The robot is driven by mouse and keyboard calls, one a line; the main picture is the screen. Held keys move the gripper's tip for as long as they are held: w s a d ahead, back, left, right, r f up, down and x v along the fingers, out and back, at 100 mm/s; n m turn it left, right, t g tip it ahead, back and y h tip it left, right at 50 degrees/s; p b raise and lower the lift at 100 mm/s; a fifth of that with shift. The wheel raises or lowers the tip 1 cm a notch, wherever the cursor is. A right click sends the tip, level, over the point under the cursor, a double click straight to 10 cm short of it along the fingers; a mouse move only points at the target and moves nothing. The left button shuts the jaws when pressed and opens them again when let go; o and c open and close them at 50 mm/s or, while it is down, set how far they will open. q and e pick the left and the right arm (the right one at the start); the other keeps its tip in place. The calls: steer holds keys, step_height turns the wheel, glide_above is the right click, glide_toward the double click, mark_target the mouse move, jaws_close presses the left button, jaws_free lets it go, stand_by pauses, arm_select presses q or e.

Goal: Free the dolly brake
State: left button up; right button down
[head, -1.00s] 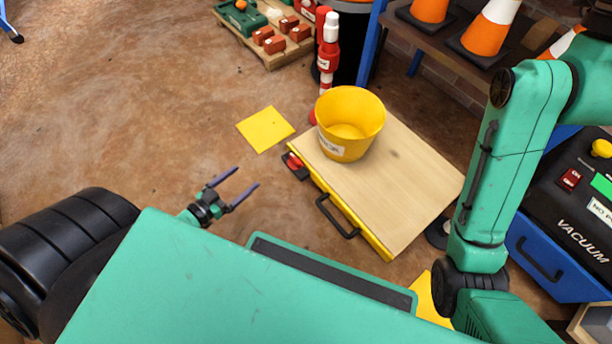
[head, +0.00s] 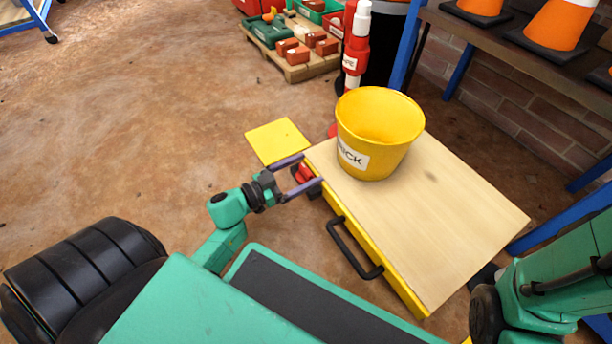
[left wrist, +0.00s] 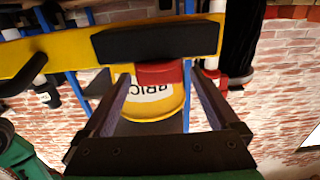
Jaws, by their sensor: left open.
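The dolly (head: 440,225) has a wooden top and yellow sides, with a black handle (head: 352,250) on its near side. Its red brake pedal (head: 304,174) on a black mount sits at the dolly's left corner. A yellow bucket (head: 378,125) labelled as brick stands on the top. My left gripper (head: 309,171) is open at that corner, one finger on each side of the pedal. In the left wrist view the red pedal (left wrist: 160,72) shows between the fingers, under a black block (left wrist: 155,40); contact cannot be told. My right gripper is out of view.
A yellow floor square (head: 277,140) lies just beyond the gripper. A pallet with bricks and crates (head: 300,65), a red and white post (head: 356,50) and a shelf with cones (head: 550,35) stand behind. Open floor lies left.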

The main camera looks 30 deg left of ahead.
arm_select(q)
steer(key=shift+w+d, duration=0.2)
steer(key=shift+w, duration=0.15)
steer(key=c, duration=1.4)
